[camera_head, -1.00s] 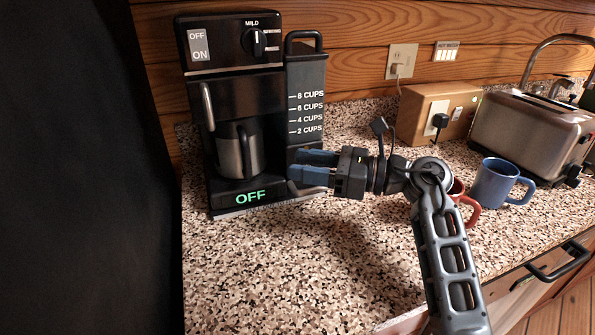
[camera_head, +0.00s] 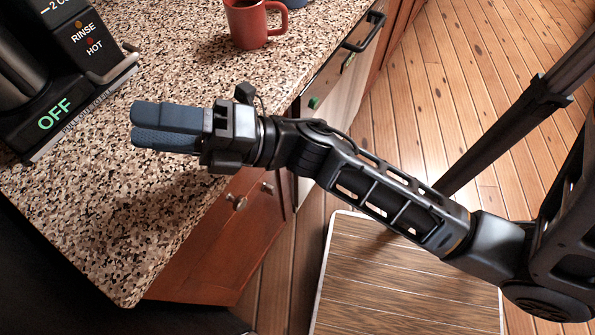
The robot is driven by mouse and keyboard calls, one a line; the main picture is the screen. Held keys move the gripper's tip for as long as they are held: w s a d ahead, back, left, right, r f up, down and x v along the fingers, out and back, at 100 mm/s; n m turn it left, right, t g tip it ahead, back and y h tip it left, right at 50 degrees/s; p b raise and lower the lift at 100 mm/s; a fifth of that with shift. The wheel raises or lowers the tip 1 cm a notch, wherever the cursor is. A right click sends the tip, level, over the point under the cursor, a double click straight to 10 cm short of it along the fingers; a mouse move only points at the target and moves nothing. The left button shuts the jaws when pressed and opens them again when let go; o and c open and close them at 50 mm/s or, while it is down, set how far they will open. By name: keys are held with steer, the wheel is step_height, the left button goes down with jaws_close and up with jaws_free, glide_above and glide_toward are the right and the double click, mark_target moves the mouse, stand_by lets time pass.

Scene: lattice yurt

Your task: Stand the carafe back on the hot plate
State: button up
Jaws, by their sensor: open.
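The black coffee maker (camera_head: 75,88) is cut off at the upper left, its base showing a green OFF and the words RINSE and HOT. A dark rounded metal shape at the left edge looks like the lower part of the carafe (camera_head: 14,72), in the bay of the coffee maker; most of it is out of frame. The hot plate under it cannot be made out. My gripper (camera_head: 134,124) has blue fingers, open and empty, over the counter to the right of the coffee maker and apart from it, pointing left.
A red mug (camera_head: 252,25) stands on the speckled counter (camera_head: 110,230) at the top, beside a blue mug (camera_head: 292,3) mostly out of frame. The counter's front edge runs beneath my arm, with red-brown cabinets below. The counter around my gripper is clear.

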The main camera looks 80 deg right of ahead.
steer(key=s+f+m+g+h, duration=0.3)
steer(key=s+f+m+h, duration=0.1)
steer(key=s+m, duration=0.6)
steer(key=s+f+m+g+h, duration=0.3)
steer(key=s+m+g+h, duration=0.1)
steer(key=s+m, duration=0.7)
steer(key=m+h, duration=0.1)
steer(key=m, duration=0.2)
steer(key=shift+d+f+m, duration=0.4)
steer(key=shift+s, duration=0.1)
